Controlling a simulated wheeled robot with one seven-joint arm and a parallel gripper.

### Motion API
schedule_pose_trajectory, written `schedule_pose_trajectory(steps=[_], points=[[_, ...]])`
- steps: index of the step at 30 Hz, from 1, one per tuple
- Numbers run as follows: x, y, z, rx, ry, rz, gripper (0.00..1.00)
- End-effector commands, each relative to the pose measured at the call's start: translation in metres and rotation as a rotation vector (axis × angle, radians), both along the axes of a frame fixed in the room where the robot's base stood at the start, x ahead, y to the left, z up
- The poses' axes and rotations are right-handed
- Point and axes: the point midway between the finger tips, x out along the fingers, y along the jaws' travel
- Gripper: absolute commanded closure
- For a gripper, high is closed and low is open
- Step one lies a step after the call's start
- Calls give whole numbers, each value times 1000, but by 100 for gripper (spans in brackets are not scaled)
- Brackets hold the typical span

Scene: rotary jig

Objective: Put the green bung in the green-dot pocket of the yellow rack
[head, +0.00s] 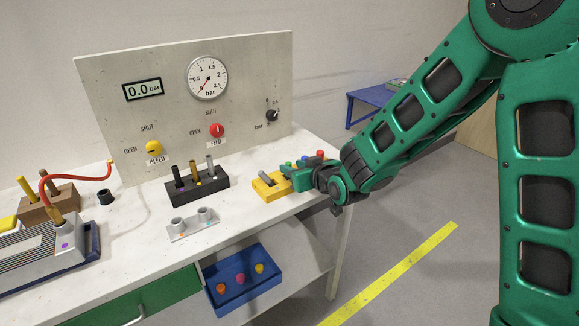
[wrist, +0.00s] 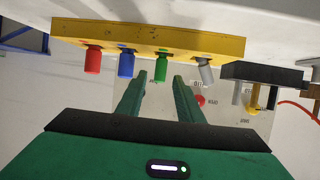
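The yellow rack (head: 264,192) stands at the right end of the bench. In the wrist view the rack (wrist: 110,34) shows upside down, with red, blue, green and grey pieces standing out of it. The green bung (wrist: 160,66) is between the blue and grey pieces, and it also shows in the head view (head: 289,165). My gripper (wrist: 159,76) is open, its fingertips on either side of the green bung's free end, with gaps visible on both sides. My gripper hides part of the rack in the head view.
A red bung (wrist: 92,59), a blue bung (wrist: 126,62) and a tilted grey piece (wrist: 205,71) are close to my fingers. A black block with upright pegs (head: 197,190) stands left of the rack. The gauge panel (head: 240,110) rises behind.

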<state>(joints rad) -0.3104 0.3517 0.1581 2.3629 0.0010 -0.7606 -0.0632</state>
Motion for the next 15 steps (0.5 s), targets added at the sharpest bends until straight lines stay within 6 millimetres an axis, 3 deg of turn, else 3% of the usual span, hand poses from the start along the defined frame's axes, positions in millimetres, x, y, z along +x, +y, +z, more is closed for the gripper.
schedule_pose_trajectory(steps=[7, 15], points=[[-28, -15, 13, 0, 0, -1, 67], [-36, -19, 16, 0, 0, -1, 67]])
